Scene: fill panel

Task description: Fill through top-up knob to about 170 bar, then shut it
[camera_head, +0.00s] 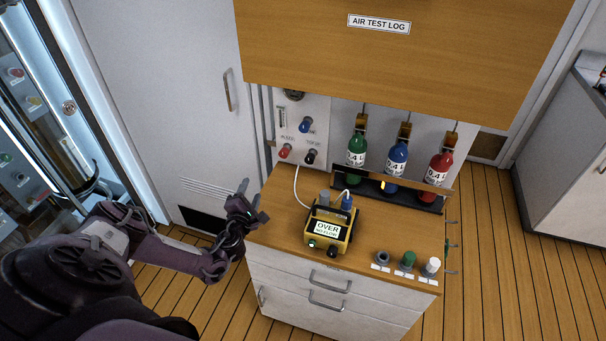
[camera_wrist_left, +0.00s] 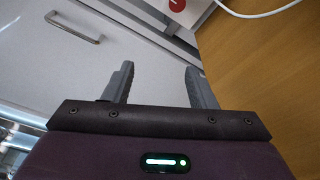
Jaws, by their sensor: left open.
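The fill panel (camera_head: 293,112) is a pale board on the wall behind the wooden counter. It carries a red knob (camera_head: 286,150), a blue knob (camera_head: 305,125) and a black knob (camera_head: 311,156); the black one sits under a label that looks like "TOP-UP". A gauge (camera_head: 293,95) at the panel's top is mostly hidden by the wooden cabinet, so its reading cannot be seen. My left gripper (camera_head: 251,203) is open and empty at the counter's left edge, below and left of the knobs. Its two fingers also show apart in the left wrist view (camera_wrist_left: 160,85). My right gripper is out of view.
A yellow meter (camera_head: 342,246) reading "OVER" stands on the counter with a white hose. Green, blue and red bottles (camera_head: 397,166) stand in a rack at the back. Several small caps (camera_head: 408,260) line the front right. The counter's left part is clear.

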